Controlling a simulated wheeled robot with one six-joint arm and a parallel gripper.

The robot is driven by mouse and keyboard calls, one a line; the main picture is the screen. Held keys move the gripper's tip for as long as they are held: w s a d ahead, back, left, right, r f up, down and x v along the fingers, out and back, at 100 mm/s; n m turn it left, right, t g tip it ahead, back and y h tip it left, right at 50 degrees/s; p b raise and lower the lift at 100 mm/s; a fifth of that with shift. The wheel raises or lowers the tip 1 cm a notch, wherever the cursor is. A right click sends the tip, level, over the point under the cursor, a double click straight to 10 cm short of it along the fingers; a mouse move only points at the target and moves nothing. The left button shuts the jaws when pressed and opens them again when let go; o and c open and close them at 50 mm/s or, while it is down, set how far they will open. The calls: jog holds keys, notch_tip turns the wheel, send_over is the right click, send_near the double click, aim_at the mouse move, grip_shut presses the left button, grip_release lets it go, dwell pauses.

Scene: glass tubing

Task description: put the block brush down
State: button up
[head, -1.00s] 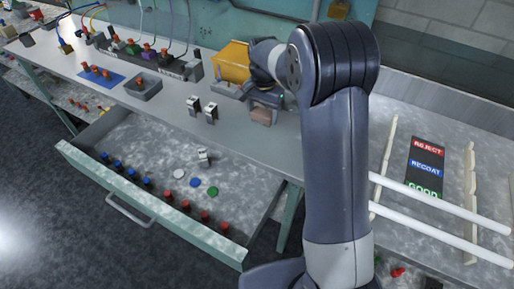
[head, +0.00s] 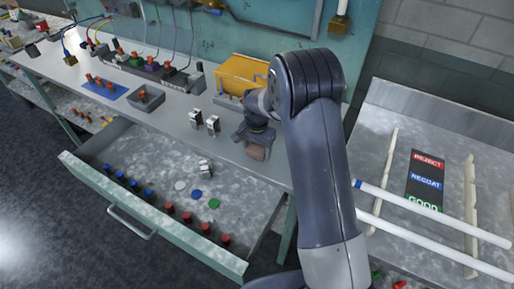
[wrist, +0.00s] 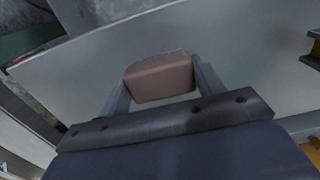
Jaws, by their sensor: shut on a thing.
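In the wrist view the block brush (wrist: 158,79) sits between the two fingers, with a finger against each side. My gripper (head: 256,142) is shut on it and points down over the bench, close to the front edge. It also shows in the wrist view (wrist: 160,85). I cannot tell whether the block touches the bench top. The brush's underside is hidden.
An open drawer (head: 75,170) with red and blue knobs and several discs juts out below the bench (head: 175,108). Two small metal clips (head: 213,124) stand left of my gripper. A yellow bin (head: 240,72) is behind. White tubes (head: 430,212) lie on the right-hand table.

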aim_at(257, 149)
jog(key=shift+f, duration=0.15)
jog(key=o, duration=0.9)
notch_tip(257, 149, up, 12)
jog(key=shift+r+b, duration=0.25)
jog(key=shift+b, duration=0.85)
